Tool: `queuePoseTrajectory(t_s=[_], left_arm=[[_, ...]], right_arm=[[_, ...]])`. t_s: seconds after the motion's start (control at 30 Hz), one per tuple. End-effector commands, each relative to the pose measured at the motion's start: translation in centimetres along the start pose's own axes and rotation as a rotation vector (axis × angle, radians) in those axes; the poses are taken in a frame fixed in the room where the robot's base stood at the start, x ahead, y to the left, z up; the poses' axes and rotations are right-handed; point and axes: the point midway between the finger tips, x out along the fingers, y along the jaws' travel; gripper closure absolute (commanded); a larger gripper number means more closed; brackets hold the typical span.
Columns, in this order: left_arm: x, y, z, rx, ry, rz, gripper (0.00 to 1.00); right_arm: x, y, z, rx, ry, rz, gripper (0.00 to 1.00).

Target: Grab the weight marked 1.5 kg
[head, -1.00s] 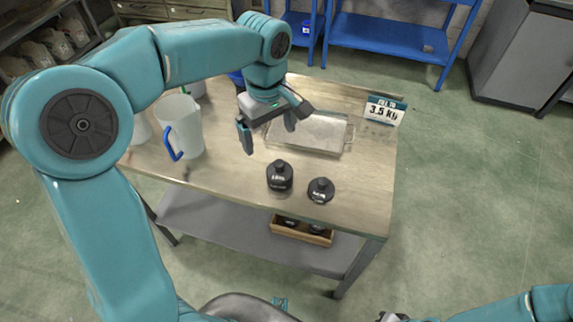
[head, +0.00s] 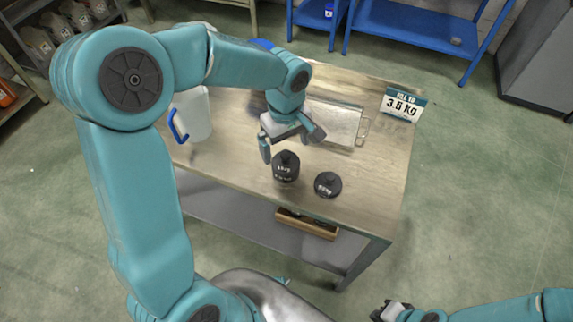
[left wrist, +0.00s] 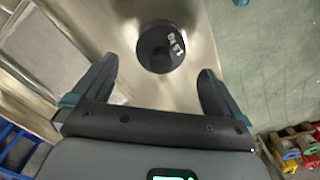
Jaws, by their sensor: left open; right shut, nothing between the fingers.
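The taller dark weight (head: 286,167) stands on the workbench. In the left wrist view a dark round weight (left wrist: 160,46), which seems to be the same one, bears a white mark that reads like 1.5 KG. My left gripper (head: 291,143) is open and empty above and just behind this weight. In the left wrist view the weight shows beyond and between the spread fingers, apart from them. A shorter dark weight (head: 327,185) stands to its right; its mark is too small to read surely. My right gripper (head: 388,312) is shut and empty at the bottom right, away from the bench.
A metal tray (head: 335,122) lies behind the weights. A clear jug with a blue handle (head: 192,117) stands at the left. A wooden box (head: 307,224) sits on the lower shelf.

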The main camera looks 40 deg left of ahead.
Motion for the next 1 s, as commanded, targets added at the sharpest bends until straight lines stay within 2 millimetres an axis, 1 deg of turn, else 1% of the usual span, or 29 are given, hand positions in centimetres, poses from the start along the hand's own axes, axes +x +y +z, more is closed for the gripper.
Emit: queuePoseTrajectory(t_s=[0.13,0.3,0.4,0.67,0.7,0.77,0.8,0.87,0.9,0.97,1.0], left_arm=[[1.4,0.0,0.1,0.0,-0.002,-0.002,0.0],[4.3,-0.1,0.2,0.0,-0.002,-0.004,0.0],[5.2,0.0,0.2,0.001,-0.001,-0.002,0.0],[5.4,0.1,0.1,0.0,0.0,0.0,0.0],[5.4,0.1,0.1,0.0,0.0,0.0,0.13],[5.4,0.1,0.1,0.0,0.0,0.0,0.33],[5.4,0.1,0.1,0.0,0.0,0.0,0.46],[5.4,0.0,0.1,0.0,0.0,0.0,0.65],[5.4,0.1,0.1,0.0,0.0,0.0,0.78],[5.4,0.1,0.1,0.0,0.0,0.0,0.98],[5.4,0.1,0.1,0.0,0.0,0.0,1.0]], right_arm=[[0.0,0.0,0.0,0.0,0.0,0.0,1.0],[0.0,0.0,0.0,0.0,0.0,0.0,1.0],[0.1,0.0,0.0,0.0,0.0,0.0,1.0],[0.1,0.0,0.0,0.0,0.0,0.0,1.0],[0.1,0.0,0.0,0.0,0.0,0.0,1.0],[0.1,0.0,0.0,0.0,0.0,0.0,1.0],[0.1,0.0,0.0,0.0,0.0,0.0,1.0],[0.1,0.0,0.0,0.0,0.0,0.0,1.0],[0.1,0.0,0.0,0.0,0.0,0.0,1.0],[0.1,0.0,0.0,0.0,0.0,0.0,1.0],[0.1,0.0,0.0,0.0,0.0,0.0,1.0]])
